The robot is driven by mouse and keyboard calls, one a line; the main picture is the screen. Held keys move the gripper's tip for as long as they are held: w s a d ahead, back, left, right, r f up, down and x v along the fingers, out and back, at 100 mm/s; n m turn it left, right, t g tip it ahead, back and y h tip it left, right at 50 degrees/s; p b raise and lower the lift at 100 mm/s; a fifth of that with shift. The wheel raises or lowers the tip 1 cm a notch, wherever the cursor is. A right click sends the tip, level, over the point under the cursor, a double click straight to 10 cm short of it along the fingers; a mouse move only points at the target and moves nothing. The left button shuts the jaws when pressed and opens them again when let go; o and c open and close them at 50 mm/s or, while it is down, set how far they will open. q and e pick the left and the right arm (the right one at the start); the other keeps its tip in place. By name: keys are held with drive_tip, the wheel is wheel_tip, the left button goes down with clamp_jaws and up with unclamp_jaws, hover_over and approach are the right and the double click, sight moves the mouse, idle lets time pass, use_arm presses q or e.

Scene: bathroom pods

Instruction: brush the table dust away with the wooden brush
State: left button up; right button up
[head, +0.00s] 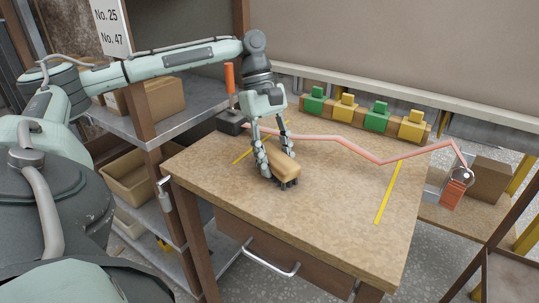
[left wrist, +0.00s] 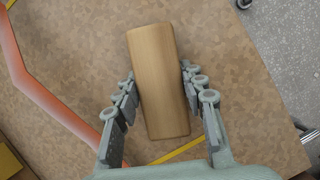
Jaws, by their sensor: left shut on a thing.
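The wooden brush (head: 284,162) is a tan block with dark bristles under it, at the left of the brown table (head: 335,215). My left gripper (head: 277,168) points down and is shut on the brush, with one finger on each long side. In the left wrist view the brush (left wrist: 158,100) lies lengthwise between the fingers of my left gripper (left wrist: 158,76). The bristles look to be at or just above the tabletop; I cannot tell which. I cannot make out any dust on the table. My right gripper is in neither view.
A pink jointed lamp arm (head: 345,146) runs low across the table's back from a dark base (head: 232,122). Green and yellow blocks stand in a wooden rack (head: 340,113) behind. Yellow stripes (head: 390,190) mark the top. The front middle is clear. Shelves (head: 185,105) stand at left.

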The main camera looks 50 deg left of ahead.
use_arm(q)
drive_tip(key=shift+w+d, duration=0.3)
drive_tip(key=shift+d, duration=1.05)
drive_tip(key=shift+w+d, duration=0.35)
drive_tip(key=shift+d, duration=1.05)
drive_tip(key=shift+w+d, duration=0.3)
drive_tip(key=shift+d, duration=1.05)
wheel_tip(320, 180, up, 6)
drive_tip(key=shift+r, duration=0.1)
wheel_tip(320, 180, up, 3)
drive_tip(key=shift+a+f, duration=0.1)
